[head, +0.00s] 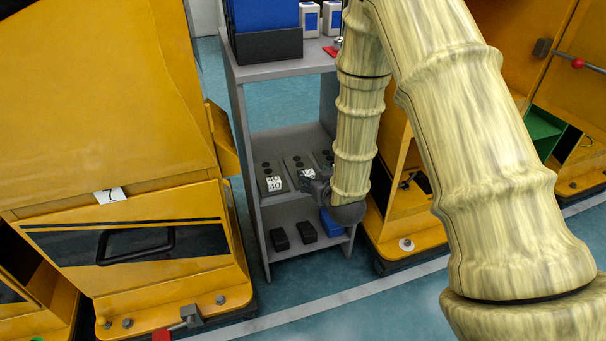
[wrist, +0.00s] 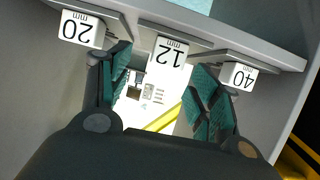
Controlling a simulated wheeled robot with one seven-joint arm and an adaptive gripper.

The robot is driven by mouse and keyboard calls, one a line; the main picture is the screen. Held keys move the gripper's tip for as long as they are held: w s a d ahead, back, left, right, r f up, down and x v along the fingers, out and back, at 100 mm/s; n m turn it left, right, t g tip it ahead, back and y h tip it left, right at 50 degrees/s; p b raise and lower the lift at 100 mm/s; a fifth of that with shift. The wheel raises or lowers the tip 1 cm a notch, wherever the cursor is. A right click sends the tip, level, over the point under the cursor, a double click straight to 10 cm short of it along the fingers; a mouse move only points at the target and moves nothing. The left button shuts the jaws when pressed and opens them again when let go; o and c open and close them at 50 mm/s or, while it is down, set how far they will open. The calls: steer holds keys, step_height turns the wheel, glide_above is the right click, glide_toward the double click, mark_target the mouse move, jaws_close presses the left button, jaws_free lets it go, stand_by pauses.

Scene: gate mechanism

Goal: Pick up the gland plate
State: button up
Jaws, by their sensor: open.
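Several grey gland plates with dark round spots stand in a row on the middle shelf. The left one (head: 270,176) has a white label reading 40. The middle one (head: 298,166) is partly behind my gripper, and the right one (head: 324,158) is partly behind my arm. My gripper (head: 316,184) is at the shelf front by the middle plate. In the wrist view, upside-down labels read 20 mm (wrist: 81,28), 12 mm (wrist: 168,58) and 40 mm (wrist: 239,77). My open fingers (wrist: 158,78) lie either side of the 12 mm label; contact is unclear.
The grey shelf unit (head: 240,130) stands between yellow cabinets (head: 130,235). Its lower shelf holds two black blocks (head: 306,231) and a blue one (head: 331,223). A blue bin (head: 266,25) and white boxes (head: 331,17) are on top. Floor in front is clear.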

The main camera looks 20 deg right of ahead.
mark_target(307, 171)
steer(key=x, duration=0.1)
steer(key=b+x, duration=0.1)
steer(key=x, duration=0.1)
steer(key=shift+w+a+f+b, duration=0.15)
steer(key=shift+a+f+b, duration=0.05)
steer(key=shift+a+b, duration=0.15)
steer(key=shift+x, duration=0.75)
steer(key=shift+r, duration=0.15)
jaws_close()
steer(key=shift+r, duration=0.15)
